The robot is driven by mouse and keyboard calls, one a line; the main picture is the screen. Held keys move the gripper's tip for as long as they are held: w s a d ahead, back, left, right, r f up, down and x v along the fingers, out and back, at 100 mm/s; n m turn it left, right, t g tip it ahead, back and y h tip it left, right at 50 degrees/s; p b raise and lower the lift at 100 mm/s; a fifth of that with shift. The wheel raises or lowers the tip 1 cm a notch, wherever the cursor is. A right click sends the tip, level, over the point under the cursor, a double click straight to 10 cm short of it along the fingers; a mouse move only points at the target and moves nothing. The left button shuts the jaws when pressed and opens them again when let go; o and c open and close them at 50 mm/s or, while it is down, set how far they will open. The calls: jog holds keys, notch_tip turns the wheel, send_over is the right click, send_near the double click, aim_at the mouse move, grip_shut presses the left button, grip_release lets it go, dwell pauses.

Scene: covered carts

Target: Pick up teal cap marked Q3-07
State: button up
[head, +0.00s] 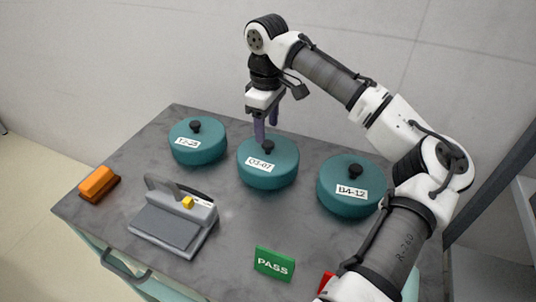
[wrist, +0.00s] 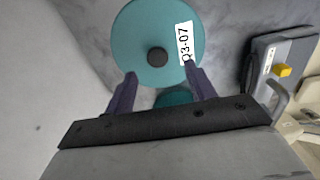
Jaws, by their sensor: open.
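The teal cap marked Q3-07 (head: 268,172) sits in the middle of the grey cart top, with a black knob on top and a white label on its side. It also fills the upper middle of the wrist view (wrist: 140,35), where its knob and label show. My gripper (head: 266,135) is above the cap, pointing down, with its purple fingers open and empty. In the wrist view my gripper (wrist: 160,82) has its two fingertips apart, near the cap's lower edge in that picture, with the knob beyond them. I cannot tell the exact height gap.
Teal caps marked B4-12 (head: 350,200) and another with a hard-to-read label (head: 198,152) stand either side. A grey device with a yellow button (head: 172,232), an orange block (head: 99,183) and a green PASS sign (head: 274,264) are toward the front. A wall (head: 130,50) rises behind.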

aim_at(268, 143)
jog(key=shift+w+d+f+p, duration=0.1)
jog(key=shift+f+p, duration=0.1)
jog(key=shift+f, duration=1.15)
jog(key=shift+d+f+p, duration=0.1)
jog(key=shift+f+p, duration=0.1)
jog(key=shift+f, duration=1.1)
grip_shut()
